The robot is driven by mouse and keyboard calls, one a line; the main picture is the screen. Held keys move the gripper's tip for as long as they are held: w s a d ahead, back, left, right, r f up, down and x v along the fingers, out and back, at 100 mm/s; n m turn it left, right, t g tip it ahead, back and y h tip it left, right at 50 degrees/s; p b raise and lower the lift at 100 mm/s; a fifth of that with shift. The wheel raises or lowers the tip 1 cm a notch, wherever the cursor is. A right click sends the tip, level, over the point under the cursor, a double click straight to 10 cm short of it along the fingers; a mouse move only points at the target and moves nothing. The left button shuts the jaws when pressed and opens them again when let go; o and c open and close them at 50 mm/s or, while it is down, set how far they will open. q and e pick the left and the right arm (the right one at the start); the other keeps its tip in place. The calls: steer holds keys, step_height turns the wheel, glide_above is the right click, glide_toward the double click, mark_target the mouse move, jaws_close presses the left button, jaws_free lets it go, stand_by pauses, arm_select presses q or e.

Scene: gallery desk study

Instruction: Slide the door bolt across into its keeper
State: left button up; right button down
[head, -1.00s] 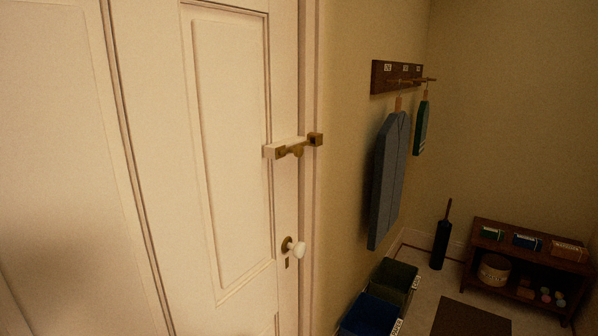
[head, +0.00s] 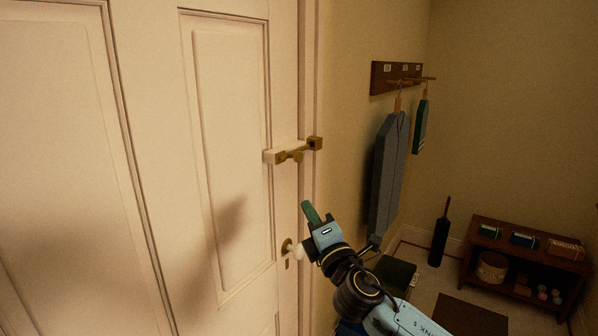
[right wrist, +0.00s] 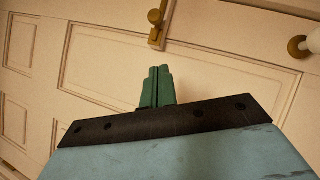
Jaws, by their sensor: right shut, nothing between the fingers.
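The brass door bolt (head: 291,155) sits on a pale block on the white door (head: 230,150). Its brass keeper (head: 315,143) is on the door frame to the right. The bolt also shows at the top of the right wrist view (right wrist: 156,28). Whether the bolt's end is inside the keeper is too small to tell. My right gripper (head: 309,211) is below the bolt and apart from it, close to the white door knob (head: 298,251). Its green fingers (right wrist: 157,86) are together and empty in the right wrist view. My left gripper is not in view.
The space before the bolt is clear.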

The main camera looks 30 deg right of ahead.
steer(key=p, duration=0.2)
glide_toward(291, 157)
steer(key=w+a, duration=0.2)
steer(key=a, duration=0.1)
steer(key=w+d, duration=0.1)
steer(key=w+d+r, duration=0.1)
steer(key=d, duration=0.1)
steer(key=shift+w+d+r+p, duration=0.1)
steer(key=shift+d+r+p, duration=0.1)
steer(key=shift+d+p, duration=0.15)
steer(key=d, duration=0.1)
steer(key=w+d+b, duration=0.1)
steer(key=d+b, duration=0.1)
steer(key=shift+w+d+r, duration=0.1)
steer(key=shift+w+d, duration=0.15)
steer(key=shift+d, duration=0.1)
